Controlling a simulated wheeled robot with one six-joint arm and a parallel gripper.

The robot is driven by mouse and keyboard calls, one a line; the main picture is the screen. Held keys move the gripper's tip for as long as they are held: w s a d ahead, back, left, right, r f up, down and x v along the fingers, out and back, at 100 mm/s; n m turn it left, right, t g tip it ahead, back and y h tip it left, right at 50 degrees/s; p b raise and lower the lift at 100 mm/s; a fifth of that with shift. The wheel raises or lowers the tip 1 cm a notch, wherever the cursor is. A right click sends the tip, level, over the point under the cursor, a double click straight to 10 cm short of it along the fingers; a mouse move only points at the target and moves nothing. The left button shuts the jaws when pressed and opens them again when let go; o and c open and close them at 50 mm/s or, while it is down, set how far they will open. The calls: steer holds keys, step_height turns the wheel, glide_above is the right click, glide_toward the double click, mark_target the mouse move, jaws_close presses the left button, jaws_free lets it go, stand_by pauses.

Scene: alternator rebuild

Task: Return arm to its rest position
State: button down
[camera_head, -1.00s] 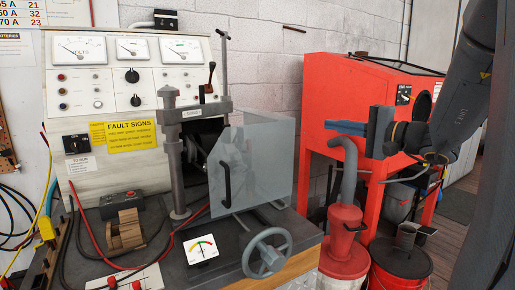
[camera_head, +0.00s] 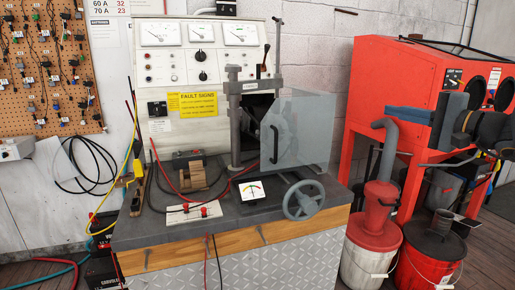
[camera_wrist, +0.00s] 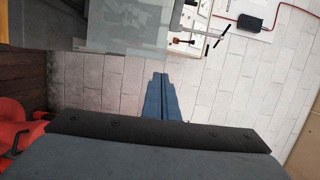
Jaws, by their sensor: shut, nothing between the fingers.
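My gripper (camera_head: 408,114) is at the right of the head view, in front of the red cabinet, with its blue fingers pointing left. In the wrist view its blue fingers (camera_wrist: 162,98) lie together with nothing between them. My gripper is apart from the test bench (camera_head: 240,238) and its clear guard (camera_head: 305,130), which stand to its left. My arm runs off the right edge of the head view.
The red cabinet (camera_head: 385,85) stands behind my gripper. A handwheel (camera_head: 304,201) sits at the bench front. A pegboard (camera_head: 45,70) hangs at left.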

steer(key=s+a+f+n+g+p, duration=0.1)
steer(key=s+a+f+n+g, duration=0.1)
steer(key=s+a+f+g, duration=0.45)
steer(key=s+a+f+n+g+p, duration=0.1)
steer(key=s+a+f+g, duration=0.2)
steer(key=a+f, duration=0.55)
steer(key=s+a+f+n+g+h+p, duration=0.1)
steer(key=s+f+n+h, duration=0.3)
steer(key=s, duration=0.4)
steer(key=s+a+f+n+g+h+p, duration=0.1)
steer(key=s+f+n+g+h+p, duration=0.2)
steer(key=s, duration=0.6)
steer(key=shift+s+f+n+g+h, duration=0.3)
steer(key=shift+f+n+g+h, duration=0.45)
steer(key=shift+f+h, duration=0.75)
steer(key=shift+f, duration=0.15)
